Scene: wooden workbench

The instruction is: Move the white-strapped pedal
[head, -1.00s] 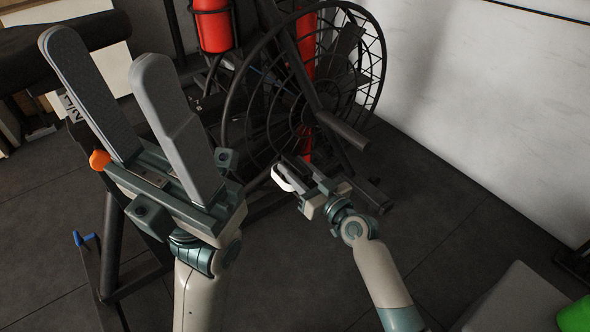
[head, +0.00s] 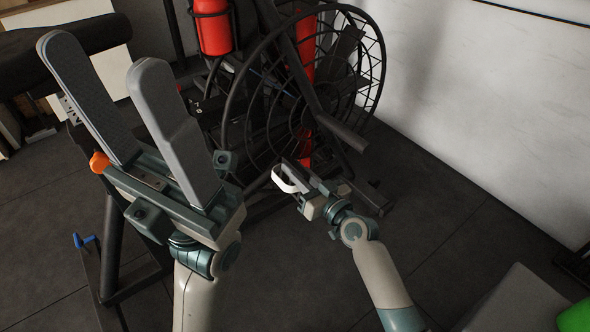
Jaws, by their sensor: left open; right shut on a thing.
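The white-strapped pedal (head: 283,181) shows as a white loop low in front of the bike's black fan wheel, in the middle of the head view. My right gripper (head: 294,176) is shut on it, reaching from below right. The gripper's fingers and the dark parts beside them hide much of the pedal body and its crank. My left gripper (head: 105,52) is open and empty, its two long grey fingers pointing up at the left, well apart from the pedal.
The black caged fan wheel (head: 372,68) stands right behind the pedal, with a dark bar (head: 342,132) jutting out just above my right gripper. A white wall (head: 490,110) is at the right.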

